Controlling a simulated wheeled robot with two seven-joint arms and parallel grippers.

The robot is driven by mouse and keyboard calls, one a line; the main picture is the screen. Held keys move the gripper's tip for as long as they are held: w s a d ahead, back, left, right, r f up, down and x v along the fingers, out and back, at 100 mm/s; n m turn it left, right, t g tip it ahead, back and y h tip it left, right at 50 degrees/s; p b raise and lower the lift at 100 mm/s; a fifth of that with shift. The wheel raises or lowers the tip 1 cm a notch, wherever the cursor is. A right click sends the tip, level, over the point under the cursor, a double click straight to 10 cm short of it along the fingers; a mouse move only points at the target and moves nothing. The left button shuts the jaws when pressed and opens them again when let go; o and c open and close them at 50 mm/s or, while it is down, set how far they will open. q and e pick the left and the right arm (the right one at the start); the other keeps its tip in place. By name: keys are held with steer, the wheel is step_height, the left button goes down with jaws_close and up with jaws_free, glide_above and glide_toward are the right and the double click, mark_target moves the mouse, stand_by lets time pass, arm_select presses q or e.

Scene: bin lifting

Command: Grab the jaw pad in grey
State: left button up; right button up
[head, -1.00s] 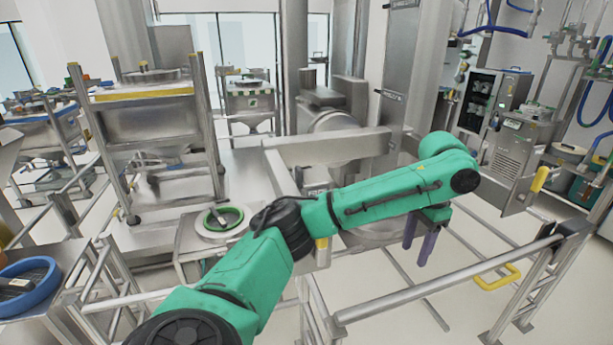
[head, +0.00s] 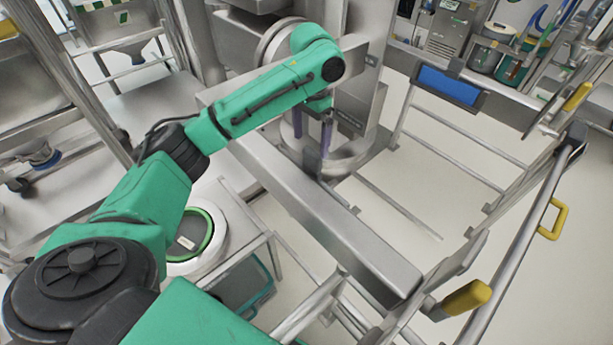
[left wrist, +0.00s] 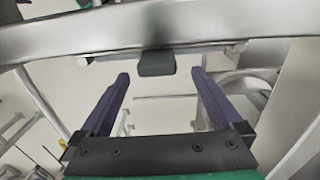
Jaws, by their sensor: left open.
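The grey jaw pad (left wrist: 157,64) is a small dark grey block on the near edge of a metal bar (left wrist: 215,28) in the left wrist view. It lies ahead of my left gripper (left wrist: 161,77), between the directions of its two purple fingers. The fingers are apart with nothing held between them, and a gap to the pad appears to remain. In the head view my left gripper (head: 312,133) points down beside a long metal beam (head: 320,220). My right gripper is not in view.
A metal lifting machine (head: 355,100) stands behind the gripper, with a blue panel (head: 448,84) to the right. Railings with a yellow handle (head: 468,298) are at front right. A round white container with a green ring (head: 195,235) sits below my left arm. Open floor lies right of the beam.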

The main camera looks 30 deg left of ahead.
mark_target(315, 154)
arm_select(q)
steer(key=f, duration=0.1)
steer(key=d+f+p, duration=0.1)
steer(key=f, duration=0.3)
steer(key=shift+s+d+p, duration=0.15)
steer(key=shift+d+p, duration=0.1)
steer(key=shift+p, duration=0.15)
steer(key=f, duration=0.2)
steer(key=a+f+p, duration=0.1)
steer(key=f, duration=0.1)
steer(key=shift+f, duration=0.3)
steer(key=shift+d, duration=0.1)
steer(key=c, duration=0.4)
jaws_close()
steer(key=shift+w, duration=0.2)
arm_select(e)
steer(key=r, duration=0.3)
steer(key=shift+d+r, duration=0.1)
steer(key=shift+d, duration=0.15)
